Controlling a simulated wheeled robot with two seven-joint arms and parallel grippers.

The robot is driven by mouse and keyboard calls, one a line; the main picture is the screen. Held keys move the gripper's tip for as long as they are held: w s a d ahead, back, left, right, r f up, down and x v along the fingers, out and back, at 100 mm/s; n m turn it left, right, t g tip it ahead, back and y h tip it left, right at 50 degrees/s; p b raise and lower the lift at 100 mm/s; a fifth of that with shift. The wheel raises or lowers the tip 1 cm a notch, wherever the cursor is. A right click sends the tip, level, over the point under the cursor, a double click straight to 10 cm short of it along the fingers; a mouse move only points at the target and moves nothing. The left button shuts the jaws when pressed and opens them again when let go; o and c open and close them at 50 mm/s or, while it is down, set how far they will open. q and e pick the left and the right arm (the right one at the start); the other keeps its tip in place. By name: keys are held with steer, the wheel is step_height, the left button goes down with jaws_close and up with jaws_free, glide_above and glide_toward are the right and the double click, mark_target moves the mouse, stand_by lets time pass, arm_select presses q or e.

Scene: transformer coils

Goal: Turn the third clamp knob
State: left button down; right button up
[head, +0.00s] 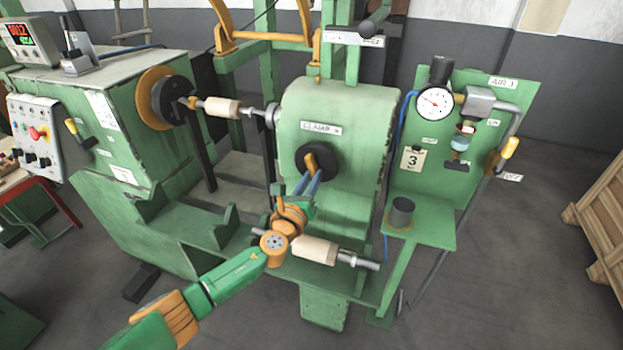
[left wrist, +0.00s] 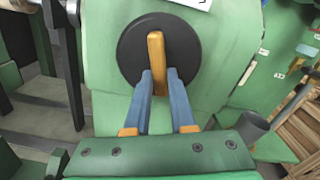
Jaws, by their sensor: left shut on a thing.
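The clamp knob (head: 330,154) is a black disc with an orange bar handle on the front of the green clamp housing (head: 345,105), under a label (head: 321,128) that reads CLAMP and a small figure. My left gripper (head: 312,172) is shut on the orange bar from the front and below. In the left wrist view the black disc (left wrist: 185,35) faces me. The orange bar (left wrist: 156,50) stands nearly upright, with the blue fingers of my left gripper (left wrist: 159,76) on either side of its lower part. My right gripper is not in view.
A wooden roll on a shaft (head: 315,250) lies beside my left wrist. Another roll (head: 220,107) sits on the spindle at left. A green panel with a gauge (head: 435,104) and a cup (head: 402,212) stand to the right. A wooden crate (head: 598,230) is at far right.

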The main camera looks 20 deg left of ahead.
arm_select(q)
steer(key=c, duration=0.8)
jaws_free()
steer(key=shift+o, duration=0.2)
steer(key=s, duration=0.7)
steer(key=shift+a+p, duration=0.15)
steer(key=shift+p, duration=0.25)
